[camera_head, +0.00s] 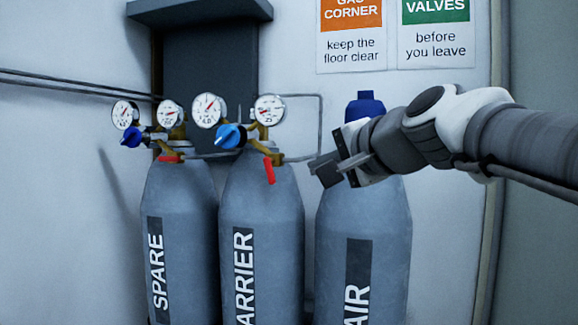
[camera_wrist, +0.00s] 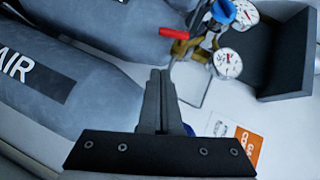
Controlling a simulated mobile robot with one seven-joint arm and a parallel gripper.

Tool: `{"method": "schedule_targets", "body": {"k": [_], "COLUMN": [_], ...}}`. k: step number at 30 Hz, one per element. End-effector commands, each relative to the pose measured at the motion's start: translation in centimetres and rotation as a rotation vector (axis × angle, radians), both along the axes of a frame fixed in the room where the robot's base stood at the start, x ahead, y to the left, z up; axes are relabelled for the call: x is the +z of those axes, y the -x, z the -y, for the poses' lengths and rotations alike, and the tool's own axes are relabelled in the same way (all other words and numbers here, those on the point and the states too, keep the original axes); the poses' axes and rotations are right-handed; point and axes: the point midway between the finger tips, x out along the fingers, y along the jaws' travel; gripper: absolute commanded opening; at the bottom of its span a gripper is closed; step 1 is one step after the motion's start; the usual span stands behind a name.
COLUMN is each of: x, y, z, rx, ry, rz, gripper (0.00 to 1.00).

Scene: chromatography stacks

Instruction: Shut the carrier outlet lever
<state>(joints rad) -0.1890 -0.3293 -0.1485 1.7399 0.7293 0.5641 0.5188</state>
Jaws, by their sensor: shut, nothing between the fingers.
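The carrier outlet lever (camera_head: 269,170) is red and hangs steeply down from the brass fitting on top of the cylinder marked CARRIER (camera_head: 262,205). It also shows in the wrist view (camera_wrist: 173,33), beyond my fingertips. My gripper (camera_head: 326,168) is shut and empty. It is to the right of the lever, apart from it, and in front of the AIR cylinder's top. My fingers show closed together in the wrist view (camera_wrist: 160,76). The carrier regulator has a blue knob (camera_head: 230,136) and two gauges (camera_head: 208,110).
The SPARE cylinder (camera_head: 180,215) stands at left, its red lever (camera_head: 168,158) lying nearly level. The AIR cylinder (camera_head: 385,225) with a blue cap (camera_head: 364,106) stands below my gripper. A thin pipe (camera_head: 321,125) runs beside the carrier regulator. A dark shelf (camera_head: 200,10) is above.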

Motion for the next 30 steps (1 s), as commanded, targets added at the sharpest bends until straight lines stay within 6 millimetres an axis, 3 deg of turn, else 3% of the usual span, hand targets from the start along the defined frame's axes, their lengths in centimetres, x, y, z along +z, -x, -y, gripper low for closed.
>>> {"method": "schedule_targets", "body": {"k": [3,9,23,26,29,30], "x": [0.6,0.9,0.8,-0.7,-4.8,-7.2], "y": [2.0,3.9,4.3,4.9,6.4,7.4], "z": [1.0,1.9,2.1,2.1,2.3,2.4], "rx": [-0.001,0.000,0.001,0.011,0.039,0.061], "ry": [0.000,0.000,0.003,0.054,0.192,0.273], "rz": [0.001,0.000,-0.002,-0.018,-0.063,-0.090], "gripper": [0.00,0.00,0.00,0.00,0.00,0.00]}}
